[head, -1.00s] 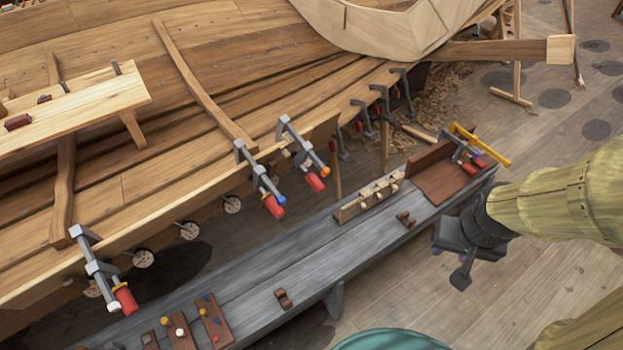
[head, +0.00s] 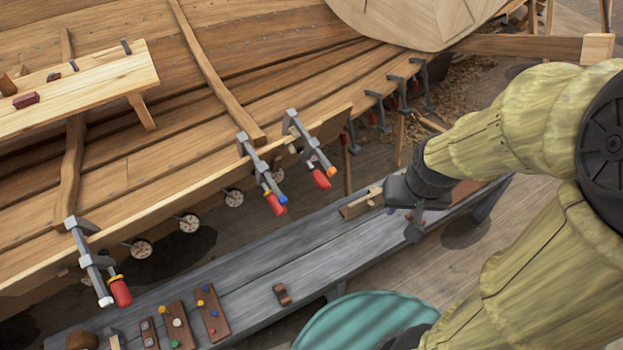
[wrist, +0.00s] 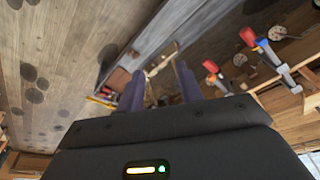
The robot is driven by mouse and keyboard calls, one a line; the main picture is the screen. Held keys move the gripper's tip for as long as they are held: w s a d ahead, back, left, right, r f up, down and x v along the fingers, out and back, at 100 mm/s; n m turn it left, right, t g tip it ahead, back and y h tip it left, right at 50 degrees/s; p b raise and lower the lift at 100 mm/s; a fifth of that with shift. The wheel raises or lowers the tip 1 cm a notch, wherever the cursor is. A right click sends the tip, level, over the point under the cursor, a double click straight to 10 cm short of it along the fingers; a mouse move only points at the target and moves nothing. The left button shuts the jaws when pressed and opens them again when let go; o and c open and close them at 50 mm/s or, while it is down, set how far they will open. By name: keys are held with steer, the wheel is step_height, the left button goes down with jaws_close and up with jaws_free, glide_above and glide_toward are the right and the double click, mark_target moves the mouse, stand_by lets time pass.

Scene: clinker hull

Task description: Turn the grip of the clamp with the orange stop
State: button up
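The clamp with the orange stop (head: 332,171) hangs on the hull's plank edge, with a grey bar and a red grip (head: 321,180) at its lower end. It is the right one of a pair; the left one has a blue stop (head: 282,198).
Another clamp (head: 95,262) with a red grip is at the left on the hull edge. The grey bench (head: 250,262) carries wooden blocks and pegged boards. Several darker clamps (head: 377,110) hang further back. A teal rounded object (head: 355,322) is at the front.

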steer(key=shift+s, duration=0.1)
steer(key=o, duration=0.3)
steer(key=shift+o, duration=0.7)
steer(key=shift+w+f+b, duration=0.2)
steer(key=shift+f+b, duration=0.1)
steer(key=shift+b, duration=0.05)
steer(key=w+f+n+t+y+b, duration=0.15)
steer(key=w+f+t+b, duration=0.35)
steer(key=f+b, duration=0.55)
steer(key=w+f+n+t+b, duration=0.25)
steer(key=w+f+b, duration=0.55)
steer(key=b, duration=0.6)
steer(key=a+f+n+t+y+b, duration=0.2)
steer(key=a+f+n+y+b, duration=0.1)
steer(key=b, duration=0.7)
steer(key=a+f+n+t+y+b, duration=0.2)
steer(key=f+y+b, duration=0.4)
steer(key=b, duration=0.5)
step_height(320, 180, down, 2)
steer(key=shift+w+a+f+n, duration=0.15)
steer(key=shift+a+n, duration=0.25)
steer(key=shift+a, duration=0.5)
steer(key=shift+w, duration=0.1)
